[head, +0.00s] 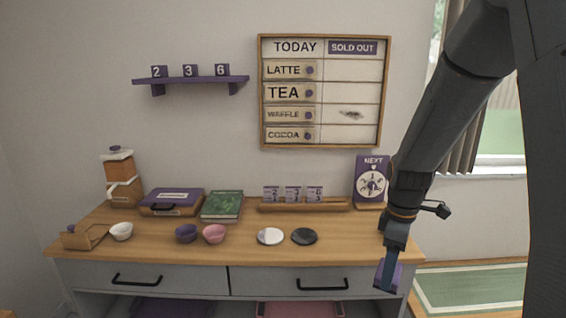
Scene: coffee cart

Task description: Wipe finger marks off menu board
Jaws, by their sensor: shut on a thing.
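The menu board (352,70) hangs on the wall in a wooden frame, with TODAY and a purple SOLD OUT plate on top. Its rows read LATTE, TEA, WAFFLE and COCOA, each plaque with a purple knob. A dark smudge (351,114) lies in the right column of the WAFFLE row. My gripper (387,287) points down at the counter's front right edge, well below and right of the board. It is shut on a purple block (397,276), partly hidden by the fingers.
The wooden counter (340,232) holds two round discs (270,236), several small bowls (214,234), a green book (222,206), a purple case (172,201) and a card rack (305,204) below the board. A purple NEXT dial sign (371,180) stands beside my arm. A numbered shelf (190,81) is left.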

